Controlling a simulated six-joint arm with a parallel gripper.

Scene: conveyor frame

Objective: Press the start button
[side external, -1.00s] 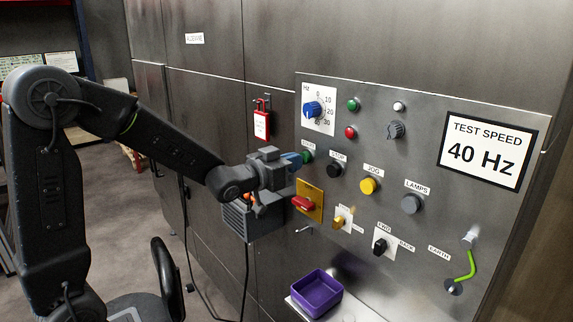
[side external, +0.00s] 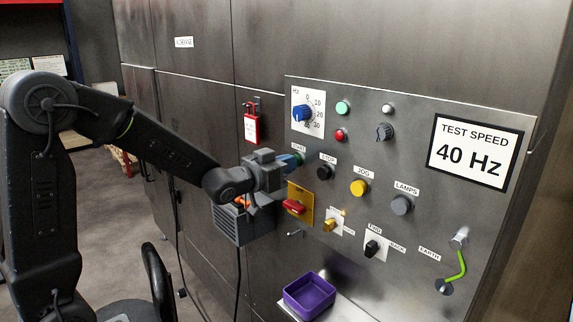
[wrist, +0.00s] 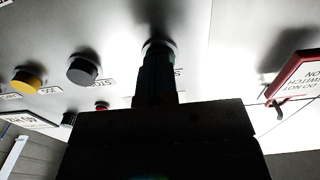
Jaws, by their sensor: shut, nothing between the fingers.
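The start button (wrist: 160,43) is mostly hidden behind my fingers, under the START label (side external: 299,148) at the left of the grey control panel (side external: 400,110). My gripper (side external: 295,160) is shut and empty, with its fingertips at the button and seemingly against it. In the wrist view, my gripper (wrist: 158,58) points straight at the button and covers most of it. How far the button is pushed in cannot be seen. The green lamp (side external: 342,108) at the top of the panel is bright.
The black stop button (side external: 324,172) is close to the right of my gripper. The red rotary switch (side external: 294,206) is just below. A red lockout tag (side external: 251,126) hangs to the left. A purple tray (side external: 310,295) sits below the panel.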

